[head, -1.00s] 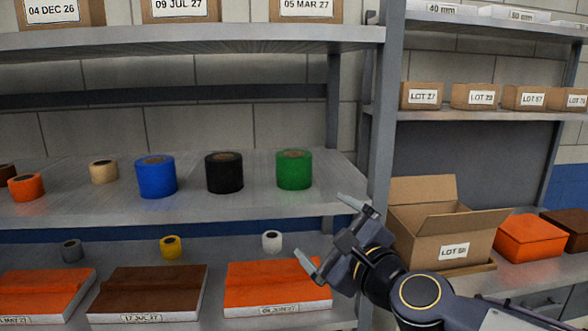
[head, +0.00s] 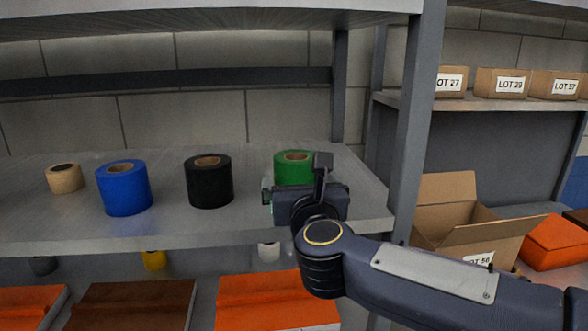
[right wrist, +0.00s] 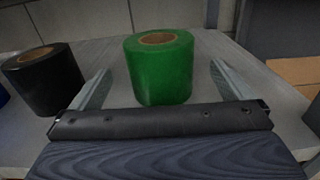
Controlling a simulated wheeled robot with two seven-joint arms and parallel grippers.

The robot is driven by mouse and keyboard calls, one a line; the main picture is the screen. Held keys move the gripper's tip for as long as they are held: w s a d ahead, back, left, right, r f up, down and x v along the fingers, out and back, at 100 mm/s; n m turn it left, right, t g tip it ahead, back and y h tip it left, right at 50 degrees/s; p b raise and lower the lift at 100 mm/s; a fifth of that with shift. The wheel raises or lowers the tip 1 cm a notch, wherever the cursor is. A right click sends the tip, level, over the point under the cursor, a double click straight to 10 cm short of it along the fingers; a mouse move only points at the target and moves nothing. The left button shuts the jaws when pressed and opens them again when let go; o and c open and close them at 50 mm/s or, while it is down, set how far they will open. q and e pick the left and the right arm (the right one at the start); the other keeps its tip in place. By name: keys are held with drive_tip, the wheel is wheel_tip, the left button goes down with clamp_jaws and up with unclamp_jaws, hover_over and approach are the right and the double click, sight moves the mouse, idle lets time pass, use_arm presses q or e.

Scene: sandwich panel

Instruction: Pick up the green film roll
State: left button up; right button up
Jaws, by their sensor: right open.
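The green film roll (head: 294,166) stands upright on the middle shelf near its right end. In the head view my right gripper partly covers it. The roll also shows in the right wrist view (right wrist: 160,70), upright, with its brown core on top. My right gripper (right wrist: 156,85) is open. Its two fingers point toward the roll, one on each side, with the roll at or just beyond the fingertips. I cannot tell whether a finger touches it. In the head view the right gripper (head: 296,180) is in front of the roll. My left gripper is not in view.
A black roll (head: 208,182), a blue roll (head: 123,188) and a beige roll (head: 63,178) stand to the left on the same shelf. A grey shelf post (head: 418,130) rises to the right. An open carton (head: 450,205) stands beyond it. Orange packs (head: 275,303) lie below.

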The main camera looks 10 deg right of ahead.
drive_tip(key=shift+w+r, duration=0.15)
drive_tip(key=shift+w, duration=0.6)
drive_tip(key=w+p, duration=0.2)
drive_tip(key=w, duration=0.3)
drive_tip(key=shift+w+d, duration=0.15)
drive_tip(key=shift+w, duration=0.05)
drive_tip(key=shift+c, duration=0.3)
drive_tip(key=c, duration=1)
